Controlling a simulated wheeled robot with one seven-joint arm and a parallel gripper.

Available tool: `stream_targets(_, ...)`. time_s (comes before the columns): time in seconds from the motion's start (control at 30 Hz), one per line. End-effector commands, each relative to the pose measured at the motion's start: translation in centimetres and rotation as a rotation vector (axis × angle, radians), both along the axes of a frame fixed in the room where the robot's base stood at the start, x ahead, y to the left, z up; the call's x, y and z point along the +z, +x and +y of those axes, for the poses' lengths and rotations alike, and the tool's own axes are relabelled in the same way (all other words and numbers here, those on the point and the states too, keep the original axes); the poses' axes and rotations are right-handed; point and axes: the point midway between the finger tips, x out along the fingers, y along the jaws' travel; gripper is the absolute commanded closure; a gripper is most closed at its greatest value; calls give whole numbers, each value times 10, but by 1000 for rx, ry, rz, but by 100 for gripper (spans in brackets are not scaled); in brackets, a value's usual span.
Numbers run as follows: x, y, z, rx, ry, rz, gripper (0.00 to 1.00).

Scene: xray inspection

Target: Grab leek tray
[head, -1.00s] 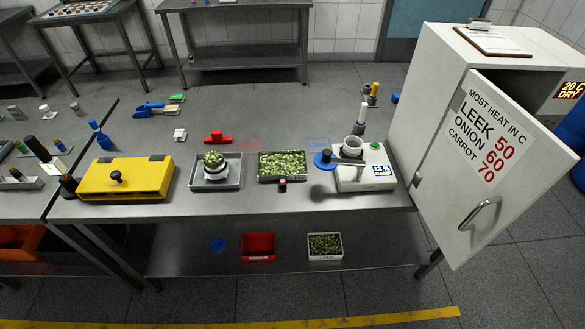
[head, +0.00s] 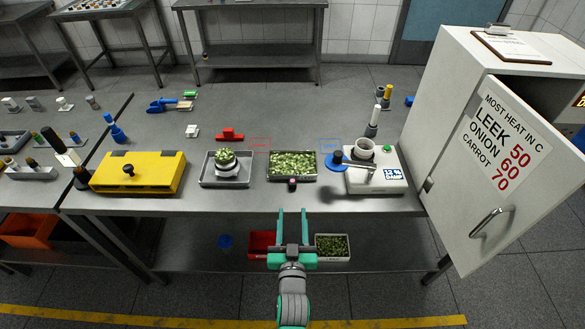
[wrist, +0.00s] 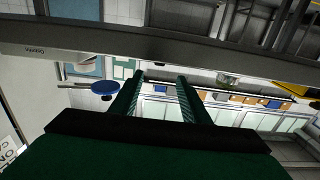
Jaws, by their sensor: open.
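A shallow metal tray (head: 274,179) filled with chopped pale-green pieces, which look like leek, lies on the steel table in the head view. A small dark jar with a pink top (head: 292,184) stands at its front edge. I cannot make out the tray in the wrist view.
Left of the tray is another metal tray (head: 206,181) with a bowl of greens. A white device (head: 376,183) stands right, a yellow box (head: 138,172) far left. The white cabinet's door (head: 490,180) is open at right. Bins, one red (head: 262,240), sit on the lower shelf.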

Motion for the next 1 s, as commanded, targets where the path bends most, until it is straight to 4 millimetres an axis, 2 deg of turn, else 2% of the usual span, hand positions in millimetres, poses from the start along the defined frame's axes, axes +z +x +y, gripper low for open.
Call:
stream_targets(0.4,4,51,-1,1,-3,-6,58)
stream_targets(0.67,4,68,0,2,-2,-5,58)
stream_targets(1.0,-1,110,-1,2,-4,-5,58)
